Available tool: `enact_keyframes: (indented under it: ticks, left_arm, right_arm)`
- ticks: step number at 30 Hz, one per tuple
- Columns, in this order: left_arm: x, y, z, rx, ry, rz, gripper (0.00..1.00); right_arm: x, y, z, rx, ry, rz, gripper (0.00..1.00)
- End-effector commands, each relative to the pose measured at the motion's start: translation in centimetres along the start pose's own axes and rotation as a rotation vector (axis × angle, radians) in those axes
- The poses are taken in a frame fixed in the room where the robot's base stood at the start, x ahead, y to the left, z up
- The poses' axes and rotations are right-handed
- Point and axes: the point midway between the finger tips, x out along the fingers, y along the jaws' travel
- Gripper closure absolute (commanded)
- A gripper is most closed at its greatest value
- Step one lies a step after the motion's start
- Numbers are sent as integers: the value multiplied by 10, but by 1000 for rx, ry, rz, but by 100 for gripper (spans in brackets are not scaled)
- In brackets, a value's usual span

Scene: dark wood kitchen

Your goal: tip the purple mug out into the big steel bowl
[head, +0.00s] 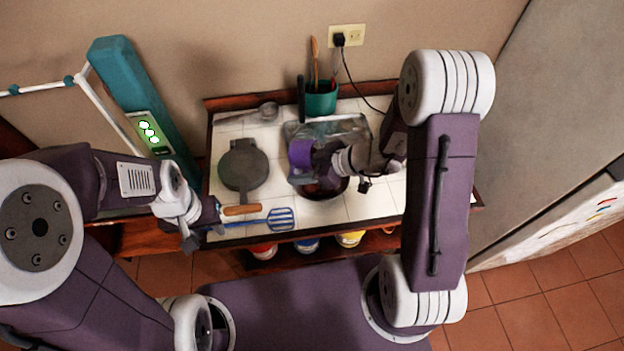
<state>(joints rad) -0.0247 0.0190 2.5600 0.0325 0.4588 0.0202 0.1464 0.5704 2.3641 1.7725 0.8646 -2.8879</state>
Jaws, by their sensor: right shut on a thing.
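The purple mug (300,153) is tilted on its side above the counter, left of my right gripper (318,156), which is shut on it. The mug's opening and contents cannot be made out. The big steel bowl (338,193) sits just below the mug and gripper, partly covered by my arm, with something brown in its bottom. My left gripper (208,222) is at the counter's front left corner, away from the mug and bowl; its fingers are too small and hidden to read.
A steel tray (350,126) lies behind the mug. A dark round pan-like iron (243,170) is to the left. A wooden handle (241,210) and a blue slotted turner (280,219) lie at the front edge. A green utensil pot (321,102) stands at the back.

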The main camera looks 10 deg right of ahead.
Motion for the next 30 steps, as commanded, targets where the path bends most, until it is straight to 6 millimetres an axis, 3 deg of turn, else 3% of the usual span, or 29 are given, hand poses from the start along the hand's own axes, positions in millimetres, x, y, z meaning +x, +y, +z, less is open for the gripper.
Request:
enact_keyframes:
  ticks: [30]
  left_arm:
    - [59,-1,6,0,0,0,64]
  right_arm:
    - [-1,1,7,-1,130,5,100]
